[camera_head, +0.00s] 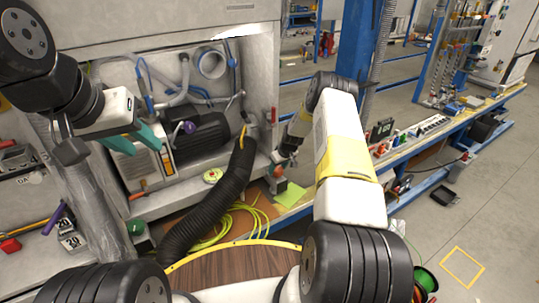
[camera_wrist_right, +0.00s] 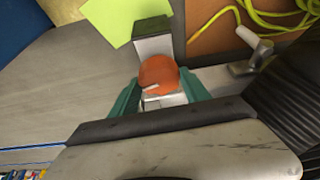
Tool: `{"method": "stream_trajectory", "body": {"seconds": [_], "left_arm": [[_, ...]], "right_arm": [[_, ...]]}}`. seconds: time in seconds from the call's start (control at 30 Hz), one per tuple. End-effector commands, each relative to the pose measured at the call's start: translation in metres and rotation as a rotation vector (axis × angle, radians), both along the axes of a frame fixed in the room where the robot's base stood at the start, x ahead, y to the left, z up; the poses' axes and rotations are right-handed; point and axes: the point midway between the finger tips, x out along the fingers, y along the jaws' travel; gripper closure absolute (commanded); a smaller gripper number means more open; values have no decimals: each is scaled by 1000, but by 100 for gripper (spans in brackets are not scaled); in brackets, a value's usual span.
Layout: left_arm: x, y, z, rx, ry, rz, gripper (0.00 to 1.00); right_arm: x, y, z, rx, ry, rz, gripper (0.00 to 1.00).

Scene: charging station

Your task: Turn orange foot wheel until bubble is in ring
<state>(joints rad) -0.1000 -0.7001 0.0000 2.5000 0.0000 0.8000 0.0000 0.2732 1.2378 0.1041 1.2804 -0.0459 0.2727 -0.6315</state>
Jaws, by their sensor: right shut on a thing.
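The orange foot wheel (camera_wrist_right: 158,73) is a round knob with a pale mark on its lower edge. It sits against a grey block (camera_wrist_right: 152,40) in the right wrist view. My right gripper (camera_wrist_right: 160,92) has its teal fingers on both sides of the wheel, shut on it. In the head view my right gripper (camera_head: 281,157) is small beside the orange wheel (camera_head: 278,171). My left gripper (camera_head: 136,142) is open and empty before the cabinet.
A thick black ribbed hose (camera_head: 212,205) runs from the cabinet to the floor. Yellow cable (camera_head: 238,222) lies coiled beside it. A yellow-green sheet (camera_head: 290,194) lies near the wheel. A blue post (camera_head: 355,50) and a long workbench (camera_head: 440,130) stand to the right.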

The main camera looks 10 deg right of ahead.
Motion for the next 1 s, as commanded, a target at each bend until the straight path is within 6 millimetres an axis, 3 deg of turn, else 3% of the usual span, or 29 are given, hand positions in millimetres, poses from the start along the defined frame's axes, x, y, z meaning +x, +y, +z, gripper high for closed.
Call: {"method": "stream_trajectory", "body": {"seconds": [0.7,1.0], "left_arm": [[0,0,0,0,0,0,64],[0,0,0,0,0,0,64]], "right_arm": [[0,4,0,-3,0,-565,86],[0,5,0,-1,-1,-713,86]]}}
